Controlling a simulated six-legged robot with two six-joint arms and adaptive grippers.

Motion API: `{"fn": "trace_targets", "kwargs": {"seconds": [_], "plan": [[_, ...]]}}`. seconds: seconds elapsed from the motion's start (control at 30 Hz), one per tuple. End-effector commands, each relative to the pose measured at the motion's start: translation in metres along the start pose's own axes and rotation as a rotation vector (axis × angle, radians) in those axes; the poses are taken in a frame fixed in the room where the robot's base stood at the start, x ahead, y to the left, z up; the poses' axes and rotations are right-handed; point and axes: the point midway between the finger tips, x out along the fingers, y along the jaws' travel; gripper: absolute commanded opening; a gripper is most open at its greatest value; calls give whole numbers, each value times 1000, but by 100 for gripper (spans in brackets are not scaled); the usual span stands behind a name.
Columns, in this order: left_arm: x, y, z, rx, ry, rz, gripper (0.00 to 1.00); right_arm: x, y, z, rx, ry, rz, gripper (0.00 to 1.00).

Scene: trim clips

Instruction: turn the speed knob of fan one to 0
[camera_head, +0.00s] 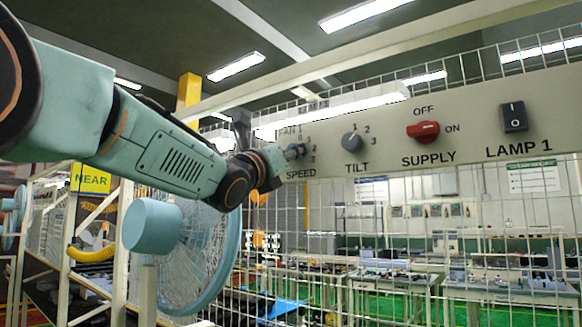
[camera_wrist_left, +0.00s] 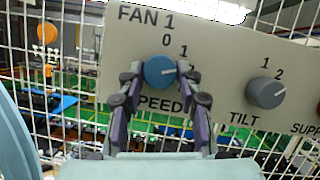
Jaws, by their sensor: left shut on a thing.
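The blue SPEED knob (camera_wrist_left: 158,73) of fan one sits on the pale panel below the FAN 1 label. Its white pointer line points right and slightly up, below the mark 1, toward the part of the scale behind a finger. The mark 0 is above the knob. My left gripper (camera_wrist_left: 160,76) is shut on the knob, a finger on each side. In the head view my left arm reaches the panel (camera_head: 467,103), and the gripper (camera_head: 297,152) partly hides the knob. My right gripper is not in view.
The grey TILT knob (camera_head: 352,141) is to the right of the SPEED knob. Further right are the red SUPPLY switch (camera_head: 423,131) and the black LAMP 1 switch (camera_head: 514,117). A blue fan (camera_head: 205,255) stands below my left arm, before a wire mesh fence.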

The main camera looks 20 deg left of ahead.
Motion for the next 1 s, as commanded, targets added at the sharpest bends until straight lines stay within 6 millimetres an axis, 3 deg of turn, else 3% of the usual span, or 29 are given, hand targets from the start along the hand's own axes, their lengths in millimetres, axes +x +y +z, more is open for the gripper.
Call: {"fn": "trace_targets", "kwargs": {"seconds": [0.1, 0.73, 0.87, 1.0], "plan": [[-2, -3, 3, -89, -18, 30, 4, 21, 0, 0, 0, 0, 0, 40], [-1, -6, 4, -646, -14, 254, 4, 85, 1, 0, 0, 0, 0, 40], [0, -8, 6, -754, -9, 299, 4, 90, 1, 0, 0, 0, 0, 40], [2, -9, 9, -861, -6, 346, 4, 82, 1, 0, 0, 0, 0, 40]]}}
